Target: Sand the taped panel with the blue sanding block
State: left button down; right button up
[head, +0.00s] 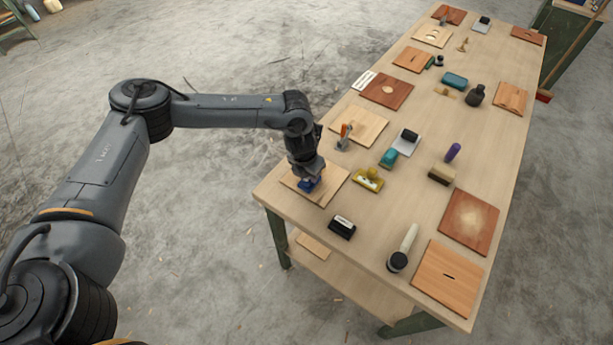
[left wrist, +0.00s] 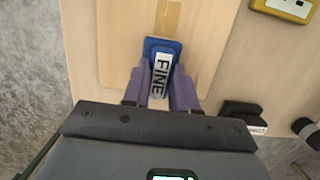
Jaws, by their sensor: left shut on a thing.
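The blue sanding block (head: 308,184) is at the near left corner of the table, on a light wooden panel (head: 328,193). In the left wrist view the block (left wrist: 162,46) carries a white label reading FINE. A tan strip of tape (left wrist: 168,16) runs along the panel (left wrist: 122,50) just beyond the block. My left gripper (left wrist: 161,88) is shut on the block, a purple finger on each side. In the head view the left gripper (head: 307,172) hides part of the block and panel. The block appears to rest on the panel, but contact is hard to tell. My right gripper is not seen.
A black block (head: 342,227) and a yellow tray (head: 368,179) sit close to the panel. An orange-handled tool (head: 344,137) stands behind it. Other panels, blocks and a purple item (head: 452,152) are spread over the table (head: 395,205). Bare tabletop lies between them.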

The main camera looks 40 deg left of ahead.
pick_arm(q)
jog(key=shift+w+a+f+b, duration=0.15)
jog(key=shift+w+b, duration=0.15)
jog(key=shift+w, duration=0.45)
jog(key=shift+w+a+b, duration=0.1)
jog(key=shift+w+b, duration=0.15)
jog(key=shift+w, duration=0.45)
jog(key=shift+w+a, duration=0.15)
jog(key=shift+w, duration=0.3)
jog(key=shift+w+a+r+b, duration=0.15)
jog(key=shift+w+b, duration=0.35)
jog(key=shift+w, duration=0.55)
jog(key=shift+w+a+r+b, duration=0.1)
jog(key=shift+w+b, duration=0.35)
jog(key=shift+w, duration=0.6)
jog(key=w+p+v, duration=0.1)
jog(key=p+v, duration=0.6)
jog(key=shift+w, duration=0.25)
jog(key=shift+a+r, duration=0.1)
jog(key=shift+a, duration=0.1)
